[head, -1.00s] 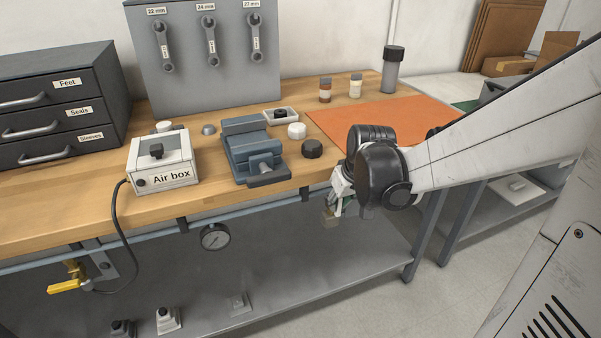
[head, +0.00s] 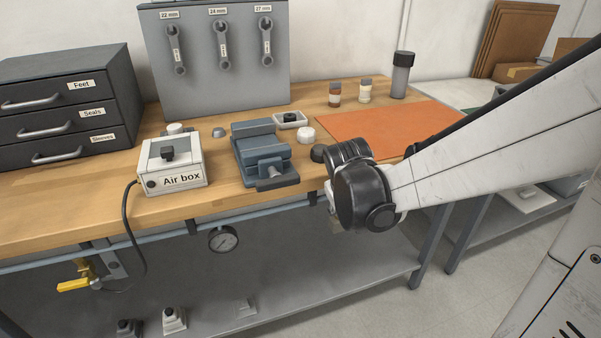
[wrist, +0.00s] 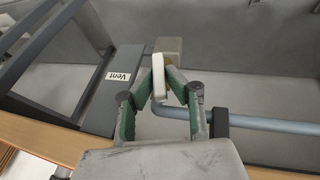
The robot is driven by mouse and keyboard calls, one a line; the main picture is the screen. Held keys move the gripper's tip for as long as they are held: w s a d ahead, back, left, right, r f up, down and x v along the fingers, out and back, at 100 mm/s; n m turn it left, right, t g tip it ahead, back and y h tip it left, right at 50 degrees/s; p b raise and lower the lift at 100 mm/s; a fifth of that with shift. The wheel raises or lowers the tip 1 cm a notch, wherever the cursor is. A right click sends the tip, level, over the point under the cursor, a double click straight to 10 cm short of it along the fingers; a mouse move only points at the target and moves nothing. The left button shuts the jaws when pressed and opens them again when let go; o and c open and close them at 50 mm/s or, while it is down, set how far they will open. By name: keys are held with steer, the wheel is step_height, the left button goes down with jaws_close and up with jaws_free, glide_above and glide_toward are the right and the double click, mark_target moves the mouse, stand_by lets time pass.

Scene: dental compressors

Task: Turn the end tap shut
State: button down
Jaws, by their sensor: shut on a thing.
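The end tap sits by a leg with a "Vent" label (wrist: 118,76), where the blue-grey pipe (wrist: 265,124) bends and ends. Its pale lever (wrist: 159,82) is between the green-and-grey fingers of my gripper (wrist: 164,77), which is shut on it. A tan block (wrist: 167,45) and a bit of brass show just beyond the fingertips. In the head view my dark wrist joint hides the fingers and nearly all of this tap, at the bench's front edge right of the gauge.
Another tap with a yellow handle (head: 74,285) is at the pipe's left end. A pressure gauge (head: 223,239) hangs under the bench edge. The Air box (head: 173,165), a vise (head: 262,155) and an orange mat (head: 385,128) are on the bench. The lower shelf holds several small parts.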

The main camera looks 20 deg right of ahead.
steer(key=c, duration=1.8)
jaws_free()
steer(key=shift+o, duration=0.2)
steer(key=v, duration=1.2)
steer(key=shift+c, duration=0.5)
